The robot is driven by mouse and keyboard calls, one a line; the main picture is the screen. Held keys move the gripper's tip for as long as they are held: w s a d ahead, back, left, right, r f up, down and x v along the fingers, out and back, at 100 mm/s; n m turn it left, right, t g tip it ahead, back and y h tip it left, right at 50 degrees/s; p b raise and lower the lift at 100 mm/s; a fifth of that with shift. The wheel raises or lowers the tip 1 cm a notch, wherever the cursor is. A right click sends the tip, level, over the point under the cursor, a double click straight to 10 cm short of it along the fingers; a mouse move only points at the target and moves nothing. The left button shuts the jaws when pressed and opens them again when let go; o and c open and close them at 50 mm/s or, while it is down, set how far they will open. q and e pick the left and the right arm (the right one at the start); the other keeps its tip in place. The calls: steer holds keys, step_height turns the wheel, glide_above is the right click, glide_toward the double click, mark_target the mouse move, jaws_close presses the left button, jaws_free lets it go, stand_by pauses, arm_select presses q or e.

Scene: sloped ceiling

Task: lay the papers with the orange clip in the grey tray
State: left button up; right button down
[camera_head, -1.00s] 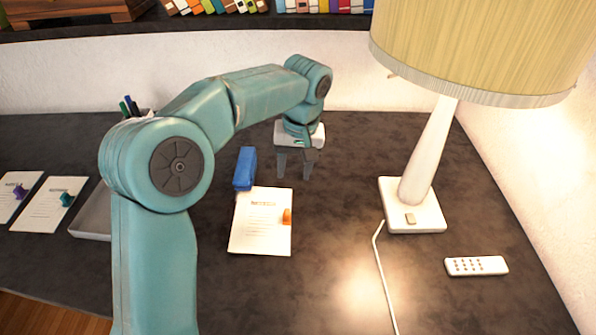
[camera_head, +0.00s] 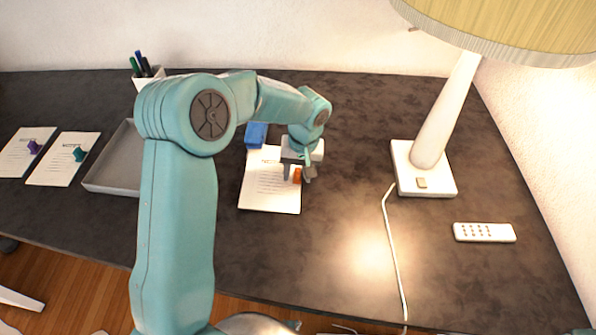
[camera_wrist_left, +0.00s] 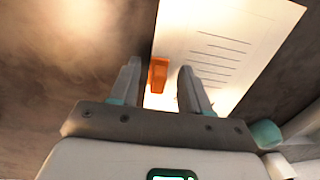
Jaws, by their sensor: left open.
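The papers with the orange clip (camera_head: 268,194) lie flat on the dark desk in the middle of the head view. Their orange clip (camera_head: 297,176) sits at the right edge of the sheets. My left gripper (camera_head: 299,177) is open right at the clip. In the left wrist view the orange clip (camera_wrist_left: 158,75) stands between the two open fingers, nearer the left one, and the papers (camera_wrist_left: 215,55) spread beyond. The grey tray (camera_head: 112,180) is left of the papers, partly hidden behind my left arm. My right gripper is not in view.
Papers with a purple clip (camera_head: 22,155) and papers with a teal clip (camera_head: 62,160) lie left of the tray. A blue object (camera_head: 256,134) touches or nearly touches the papers' top edge. A lamp (camera_head: 424,165), its cord (camera_head: 391,240) and a remote (camera_head: 484,232) are at right.

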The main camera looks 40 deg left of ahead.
mark_target(295, 204)
arm_select(q)
steer(key=shift+f, duration=0.1)
jaws_close()
steer(key=shift+s+d+b, duration=0.2)
steer(key=shift+s+b, duration=0.1)
steer(key=shift+s+d+b, duration=0.5)
steer(key=shift+s+d, duration=0.05)
steer(key=shift+s, duration=0.35)
steer(key=shift+s+d+b, duration=0.45)
steer(key=shift+s+d, duration=0.1)
steer(key=shift+s, duration=0.3)
steer(key=shift+s+d+b, duration=0.5)
steer(key=shift+s+d, duration=0.05)
steer(key=shift+s, duration=0.35)
jaws_free()
